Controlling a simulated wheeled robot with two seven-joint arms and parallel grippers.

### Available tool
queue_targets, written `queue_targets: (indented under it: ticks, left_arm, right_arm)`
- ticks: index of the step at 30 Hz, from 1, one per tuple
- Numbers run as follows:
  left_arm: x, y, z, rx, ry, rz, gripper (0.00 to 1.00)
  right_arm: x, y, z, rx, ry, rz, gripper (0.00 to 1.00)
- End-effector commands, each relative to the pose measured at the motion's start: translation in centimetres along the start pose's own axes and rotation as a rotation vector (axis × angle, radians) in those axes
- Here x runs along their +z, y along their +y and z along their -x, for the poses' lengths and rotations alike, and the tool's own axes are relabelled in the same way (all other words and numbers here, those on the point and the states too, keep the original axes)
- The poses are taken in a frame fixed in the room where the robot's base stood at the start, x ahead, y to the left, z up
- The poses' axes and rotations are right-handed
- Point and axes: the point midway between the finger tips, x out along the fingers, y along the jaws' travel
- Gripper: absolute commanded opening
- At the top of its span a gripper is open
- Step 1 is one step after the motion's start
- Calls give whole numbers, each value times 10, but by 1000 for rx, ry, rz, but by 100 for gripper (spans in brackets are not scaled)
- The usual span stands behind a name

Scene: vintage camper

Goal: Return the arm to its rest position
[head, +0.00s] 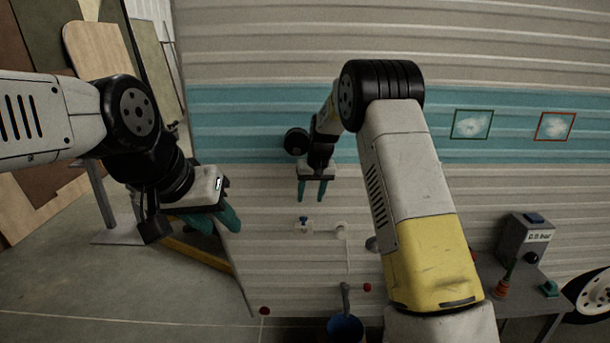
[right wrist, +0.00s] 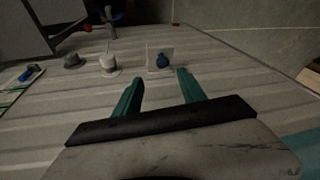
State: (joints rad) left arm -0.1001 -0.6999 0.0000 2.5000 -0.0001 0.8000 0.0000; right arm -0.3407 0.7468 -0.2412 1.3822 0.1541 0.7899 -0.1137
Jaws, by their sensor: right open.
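My right gripper (head: 311,196) is in front of the camper wall (head: 260,190) in the head view, its teal fingers pointing down. In the right wrist view the fingers (right wrist: 160,77) are apart with nothing held between them.
A pale round fitting (head: 341,231) is right of the knob. A blue bucket (head: 345,330) is below. At right, a grey table (head: 515,290) bears a gauge box (head: 525,238). Boards (head: 95,55) lean at the left. Open floor (head: 100,280) lies at lower left.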

Motion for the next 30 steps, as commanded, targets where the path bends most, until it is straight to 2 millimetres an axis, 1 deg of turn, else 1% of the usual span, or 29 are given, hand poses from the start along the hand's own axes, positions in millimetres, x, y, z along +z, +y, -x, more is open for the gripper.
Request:
queue_targets:
  ticks: [1, 2, 3, 5, 6, 8, 9, 11, 12, 14, 15, 17, 18, 20, 21, 22, 24, 27, 30]
  left_arm:
    - [0, 0, 0, 0, 0, 0, 36]
    - [0, 0, 0, 0, 0, 0, 36]
    - [0, 0, 0, 0, 0, 0, 36]
    - [0, 0, 0, 0, 0, 0, 36]
    - [0, 0, 0, 0, 0, 0, 36]
    - [0, 0, 0, 0, 0, 0, 36]
    - [0, 0, 0, 0, 0, 0, 36]
    - [0, 0, 0, 0, 0, 0, 36]
    - [0, 0, 0, 0, 0, 0, 36]
    - [0, 0, 0, 0, 0, 0, 36]
    - [0, 0, 0, 0, 0, 0, 36]
    - [0, 0, 0, 0, 0, 0, 36]
    - [0, 0, 0, 0, 0, 0, 36]
    - [0, 0, 0, 0, 0, 0, 36]
    - [0, 0, 0, 0, 0, 0, 36]
    - [0, 0, 0, 0, 0, 0, 36]
    - [0, 0, 0, 0, 0, 0, 36]
    - [0, 0, 0, 0, 0, 0, 36]
    - [0, 0, 0, 0, 0, 0, 36]
  right_arm:
    - [4, 5, 24, -9, 16, -14, 48]
    - [8, 7, 38, -15, 23, -22, 48]
    - [15, 10, 58, -23, 34, -33, 48]
    - [29, 16, 88, -35, 50, -50, 48]
    - [39, 18, 108, -42, 61, -58, 48]
    - [56, 22, 135, -53, 77, -71, 48]
    - [68, 24, 152, -59, 88, -78, 48]
    - [88, 26, 176, -67, 104, -85, 48]
    - [102, 27, 191, -71, 116, -90, 48]
    - [124, 28, 212, -76, 134, -96, 48]
    - [139, 28, 225, -79, 145, -100, 48]
    - [163, 29, 242, -81, 163, -104, 48]
    - [180, 29, 252, -80, 175, -104, 48]
    - [205, 29, 265, -79, 194, -106, 48]
    - [222, 28, 272, -76, 206, -107, 48]
    - [235, 27, 277, -74, 214, -107, 48]
    - [265, 26, 285, -66, 235, -109, 48]
    - [303, 24, 290, -51, 261, -107, 48]
    - [332, 23, 290, -36, 281, -109, 48]
